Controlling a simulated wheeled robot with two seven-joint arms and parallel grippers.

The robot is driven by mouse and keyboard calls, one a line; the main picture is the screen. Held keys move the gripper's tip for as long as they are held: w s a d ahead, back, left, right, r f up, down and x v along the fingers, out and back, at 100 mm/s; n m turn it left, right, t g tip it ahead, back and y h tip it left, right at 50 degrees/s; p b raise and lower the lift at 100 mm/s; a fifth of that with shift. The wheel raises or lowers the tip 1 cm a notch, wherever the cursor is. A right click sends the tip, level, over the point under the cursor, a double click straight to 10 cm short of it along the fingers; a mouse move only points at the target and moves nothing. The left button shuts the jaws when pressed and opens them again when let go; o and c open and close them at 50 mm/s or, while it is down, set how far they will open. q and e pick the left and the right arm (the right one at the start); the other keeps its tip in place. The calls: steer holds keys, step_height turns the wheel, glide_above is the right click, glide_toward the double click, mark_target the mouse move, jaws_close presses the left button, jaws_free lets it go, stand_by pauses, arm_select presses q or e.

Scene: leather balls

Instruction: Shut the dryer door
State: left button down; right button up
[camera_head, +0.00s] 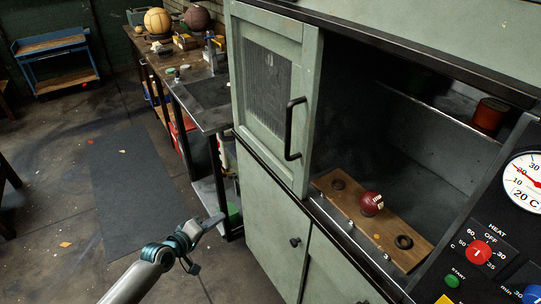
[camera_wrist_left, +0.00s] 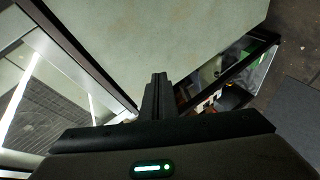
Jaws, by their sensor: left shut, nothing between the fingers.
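The grey-green dryer door (camera_head: 312,75) stands open at the left of the dryer opening. It has a ribbed window and a black bar handle (camera_head: 293,128). Inside the dryer, a dark red ball (camera_head: 372,203) sits on a wooden board (camera_head: 405,228) with ring-shaped seats. My left gripper (camera_head: 218,222) is shut and empty, low and to the left of the door, apart from it. In the left wrist view its closed fingers (camera_wrist_left: 158,95) point at a pale green panel (camera_wrist_left: 170,30); I cannot tell which panel. My right gripper is not in view.
A control panel with a red heat knob (camera_head: 479,252) and a temperature dial is at the right. A workbench (camera_head: 205,115) with balls and tools stands behind on the left. A blue cart (camera_head: 55,50) is farther back.

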arm_select(q)
steer(key=s+d+r+h, duration=0.1)
steer(key=d+r+h, duration=0.1)
steer(key=r, duration=0.7)
steer(key=s+d+r+h, duration=0.1)
steer(key=d+r, duration=0.3)
steer(key=r, duration=0.5)
steer(key=s+d+r+g+h, duration=0.1)
steer(key=d+r+h, duration=0.2)
steer(key=r, duration=0.6)
steer(key=shift+s+d+r+h, duration=0.25)
steer(key=shift+d+r+h, duration=0.1)
steer(key=shift+d+h, duration=0.1)
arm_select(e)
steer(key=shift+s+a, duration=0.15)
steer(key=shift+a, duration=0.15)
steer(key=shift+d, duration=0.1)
